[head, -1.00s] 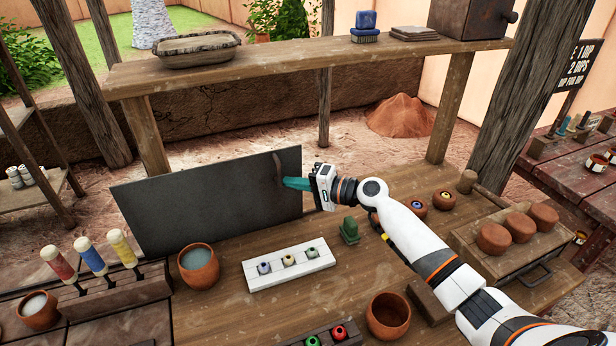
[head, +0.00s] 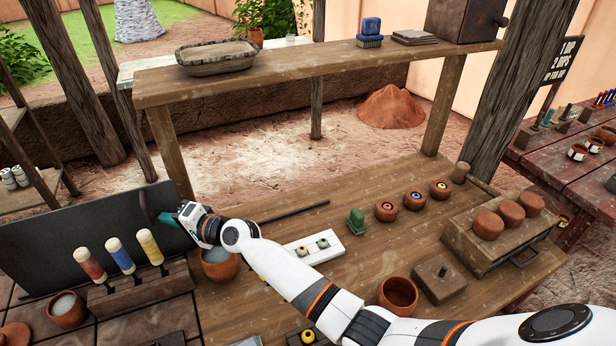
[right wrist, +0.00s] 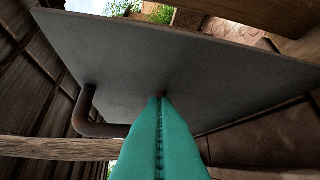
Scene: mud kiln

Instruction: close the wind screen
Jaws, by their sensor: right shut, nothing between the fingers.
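The wind screen is a dark grey upright panel (head: 70,245) at the far left of the workbench in the head view. It also fills much of the right wrist view (right wrist: 200,75). Its dark curved handle (right wrist: 88,112) stands out to the left of my fingers in the wrist view. My right gripper (head: 168,218) is at the panel's right part, its teal fingers shut with nothing between them. In the wrist view the fingertips (right wrist: 160,98) meet the panel's face or lie very close to it; the handle is beside them, not gripped. My left gripper is not in view.
A dark rail (head: 290,212) runs along the bench to the right of the panel. A rack with colored-handled tools (head: 140,288), a clay cup (head: 219,265) and a white tray (head: 315,246) stand near my right arm. The opening under the shelf (head: 330,65) is clear.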

